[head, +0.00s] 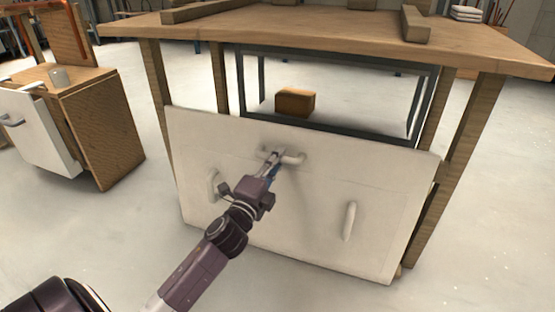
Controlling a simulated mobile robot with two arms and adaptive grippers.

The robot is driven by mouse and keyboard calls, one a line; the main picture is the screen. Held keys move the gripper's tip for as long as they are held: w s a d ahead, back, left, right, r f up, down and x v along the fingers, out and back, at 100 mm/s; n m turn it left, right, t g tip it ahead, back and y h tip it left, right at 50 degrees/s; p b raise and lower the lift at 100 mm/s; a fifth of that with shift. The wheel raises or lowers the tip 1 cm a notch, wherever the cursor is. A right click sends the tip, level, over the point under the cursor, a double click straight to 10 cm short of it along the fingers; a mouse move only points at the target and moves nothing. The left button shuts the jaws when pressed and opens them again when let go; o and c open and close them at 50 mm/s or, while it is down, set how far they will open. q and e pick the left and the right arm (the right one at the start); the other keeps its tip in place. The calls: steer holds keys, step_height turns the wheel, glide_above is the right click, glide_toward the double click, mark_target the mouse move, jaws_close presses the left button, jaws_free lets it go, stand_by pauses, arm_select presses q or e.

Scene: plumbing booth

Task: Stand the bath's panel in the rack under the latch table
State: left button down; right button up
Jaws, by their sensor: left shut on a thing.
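The bath's panel (300,215) is a large white board with several raised handles. It stands nearly upright, slightly tilted, in front of the latch table (330,40). My left gripper (275,158) is shut on the panel's upper middle handle (293,158). The rack (330,58) is a dark metal frame under the table, and the panel hides its lower part. Whether the panel's lower edge touches the floor or the rack cannot be told. My right gripper is not in view.
A wooden block (295,102) shows behind the panel, under the table. Wooden table legs (157,90) stand at both sides. A wooden cabinet (105,130) with a white front is at the left. The floor in front is clear.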

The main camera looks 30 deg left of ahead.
arm_select(q)
steer(key=shift+w+a+r, duration=0.1)
steer(key=shift+r, duration=0.2)
steer(key=shift+w+f, duration=0.2)
stand_by(0.4)
steer(key=c, duration=1.7)
jaws_free()
steer(key=shift+f, duration=0.45)
steer(key=s, duration=0.4)
steer(key=s+d, duration=0.1)
steer(key=s, duration=0.3)
steer(key=s+d+f, duration=0.1)
steer(key=s, duration=0.2)
steer(key=shift+s, duration=0.4)
steer(key=shift+r, duration=0.1)
